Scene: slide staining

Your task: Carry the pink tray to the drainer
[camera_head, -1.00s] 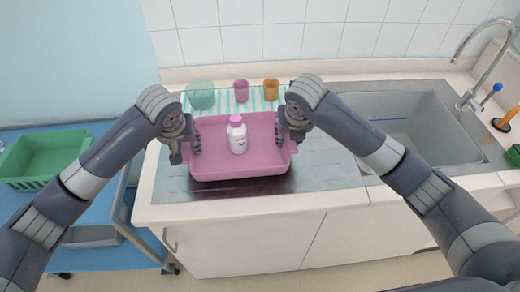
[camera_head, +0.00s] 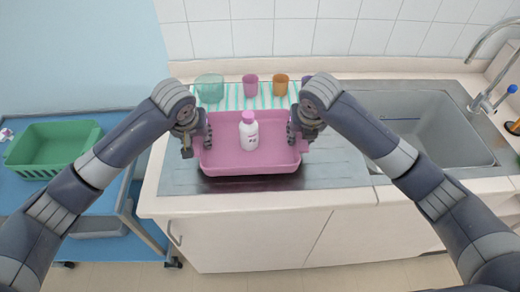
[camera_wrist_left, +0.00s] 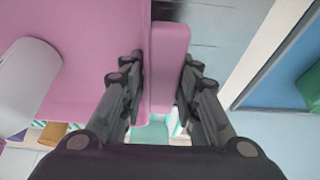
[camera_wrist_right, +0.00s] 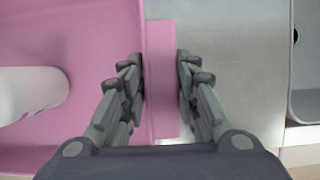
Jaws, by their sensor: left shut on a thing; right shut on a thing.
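The pink tray (camera_head: 219,161) is held level over the grey steel drainer (camera_head: 343,171) beside the sink, with a dark shadow under its front edge. I cannot tell whether it touches the steel. A white bottle with a pink cap (camera_head: 249,135) stands upright inside it. My left gripper (camera_head: 199,138) is shut on the tray's left rim; the rim (camera_wrist_left: 168,70) shows between its fingers in the left wrist view. My right gripper (camera_head: 300,132) is shut on the right rim, which shows between its fingers (camera_wrist_right: 161,80) in the right wrist view.
Behind the tray, a striped cloth (camera_head: 235,98) bears a teal bowl (camera_head: 210,88), a pink cup (camera_head: 250,85), an orange cup (camera_head: 281,85) and a partly hidden purple cup (camera_head: 307,79). The sink (camera_head: 425,130) lies right. A green basket (camera_head: 50,150) sits on a blue cart at left.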

